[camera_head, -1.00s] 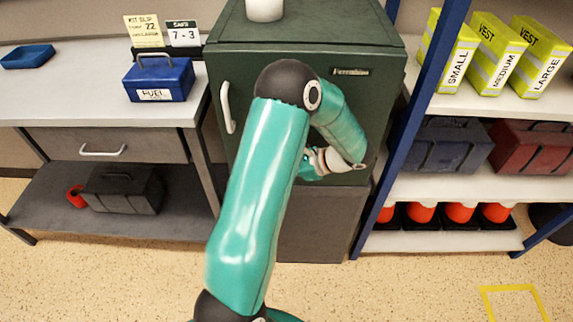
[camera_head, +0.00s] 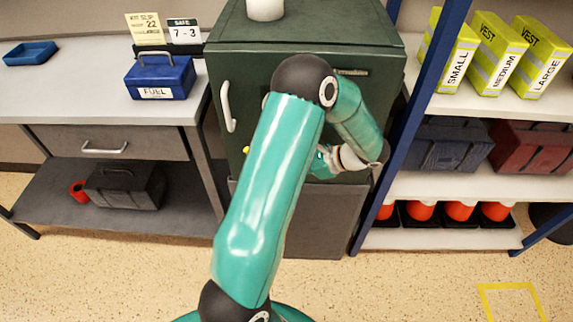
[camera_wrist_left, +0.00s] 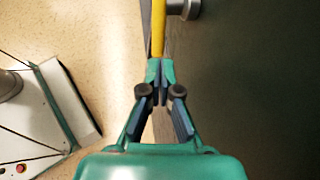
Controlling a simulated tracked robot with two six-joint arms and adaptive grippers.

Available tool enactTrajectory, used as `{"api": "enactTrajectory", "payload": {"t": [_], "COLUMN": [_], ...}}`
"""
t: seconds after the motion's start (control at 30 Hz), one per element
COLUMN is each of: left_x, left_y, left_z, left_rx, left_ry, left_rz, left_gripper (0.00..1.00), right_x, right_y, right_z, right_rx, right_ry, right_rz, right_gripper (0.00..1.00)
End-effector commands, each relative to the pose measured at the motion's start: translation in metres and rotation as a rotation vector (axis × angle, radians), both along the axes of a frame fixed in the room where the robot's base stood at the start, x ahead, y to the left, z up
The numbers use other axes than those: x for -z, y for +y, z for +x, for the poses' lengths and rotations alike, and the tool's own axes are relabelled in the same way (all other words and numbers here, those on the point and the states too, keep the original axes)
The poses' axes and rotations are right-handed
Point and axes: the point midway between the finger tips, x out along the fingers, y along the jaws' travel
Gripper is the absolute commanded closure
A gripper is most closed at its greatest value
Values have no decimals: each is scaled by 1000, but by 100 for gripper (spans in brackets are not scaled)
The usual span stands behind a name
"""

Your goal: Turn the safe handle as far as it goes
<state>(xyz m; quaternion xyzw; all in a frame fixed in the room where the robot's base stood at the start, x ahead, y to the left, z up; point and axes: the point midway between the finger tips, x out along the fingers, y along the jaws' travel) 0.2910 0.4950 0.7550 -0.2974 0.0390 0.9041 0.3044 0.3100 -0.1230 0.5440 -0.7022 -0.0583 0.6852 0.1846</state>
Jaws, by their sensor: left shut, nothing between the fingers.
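The dark green safe (camera_head: 245,75) stands in the middle of the head view, with a pale vertical pull (camera_head: 228,108) on its door. A small yellow tip of the safe handle (camera_head: 246,150) shows left of my arm; the rest is hidden behind the arm. In the left wrist view the yellow handle bar (camera_wrist_left: 157,32) runs up from my fingertips, beside a grey round hub (camera_wrist_left: 185,9). My left gripper (camera_wrist_left: 160,70) is shut and empty, its tips at the bar's near end; I cannot tell if they touch. In the head view its fingers are hidden. My right gripper is not in view.
A desk (camera_head: 60,95) with a blue fuel box (camera_head: 160,80) stands left of the safe. A shelf rack with a blue upright (camera_head: 422,90) stands close on the right. A white cylinder (camera_head: 265,9) sits on the safe. Open floor lies in front.

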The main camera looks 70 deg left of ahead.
Motion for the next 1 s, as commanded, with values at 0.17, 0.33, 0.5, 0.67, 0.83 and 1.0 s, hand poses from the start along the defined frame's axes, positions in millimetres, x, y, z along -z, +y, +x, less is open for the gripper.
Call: {"api": "enactTrajectory", "payload": {"t": [0.17, 0.33, 0.5, 0.67, 0.83, 1.0], "left_x": [-21, -38, -49, -53, -54, -53], "left_y": [-21, -40, -52, -57, -57, -57], "left_z": [26, 49, 64, 69, 69, 70], "left_rx": [1, 0, -1, -2, -2, -1], "left_ry": [-4, -2, -2, 1, 1, 1], "left_rz": [1, 1, 1, 0, 0, 1], "left_gripper": [100, 100, 100, 100, 100, 100], "right_x": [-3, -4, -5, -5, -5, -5], "right_y": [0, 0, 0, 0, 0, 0], "right_z": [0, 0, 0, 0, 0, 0], "right_rx": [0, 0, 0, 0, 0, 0], "right_ry": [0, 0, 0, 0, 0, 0], "right_rz": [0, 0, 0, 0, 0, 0], "right_gripper": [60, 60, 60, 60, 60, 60]}}
